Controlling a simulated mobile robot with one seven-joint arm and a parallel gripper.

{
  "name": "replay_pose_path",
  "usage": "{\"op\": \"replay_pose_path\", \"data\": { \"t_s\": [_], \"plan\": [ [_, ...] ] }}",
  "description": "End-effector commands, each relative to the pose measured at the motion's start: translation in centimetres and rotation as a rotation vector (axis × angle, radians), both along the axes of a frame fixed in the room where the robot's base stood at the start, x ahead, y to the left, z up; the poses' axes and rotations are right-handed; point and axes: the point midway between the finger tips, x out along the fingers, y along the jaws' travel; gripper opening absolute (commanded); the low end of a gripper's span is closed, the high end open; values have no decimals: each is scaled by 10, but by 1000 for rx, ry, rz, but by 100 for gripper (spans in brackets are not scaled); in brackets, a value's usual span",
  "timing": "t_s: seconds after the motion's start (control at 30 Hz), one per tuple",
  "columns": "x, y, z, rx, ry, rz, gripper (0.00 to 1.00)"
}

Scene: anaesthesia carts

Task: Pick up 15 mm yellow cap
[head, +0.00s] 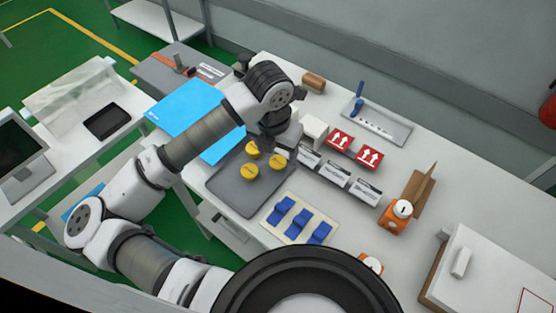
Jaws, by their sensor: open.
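Three yellow caps sit on a dark grey tray (222,186) in the head view: an upper one (252,148), a right one (278,161) and a lower left one (249,172). They have small dark markings on top, too small to read, so I cannot tell which is the 15 mm one. My gripper (267,147) is over the tray's far right edge, close to the upper and right caps. It is open, and I see nothing held in it. Its fingertips are small and partly hidden by the wrist.
A blue sheet (190,101) lies left of the tray. Blue clips on a beige board (299,222) are at its lower right. Labelled boxes (334,173) and red arrow boxes (340,141) stand right of my gripper. An orange device (394,222) is further right.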

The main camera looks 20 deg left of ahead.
Motion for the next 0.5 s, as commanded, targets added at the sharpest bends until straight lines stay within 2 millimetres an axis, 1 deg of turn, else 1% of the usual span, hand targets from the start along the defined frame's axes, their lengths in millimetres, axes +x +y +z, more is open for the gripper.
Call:
{"op": "replay_pose_path", "data": {
  "t_s": [0.07, 0.17, 0.33, 0.5],
  "plan": [
    [1, 0, -4, -3, 2, 2, 64],
    [4, 0, -15, -5, 3, 1, 64],
    [8, 0, -40, -4, 3, 2, 64],
    [9, -1, -50, -1, 1, -1, 64]
  ]
}}
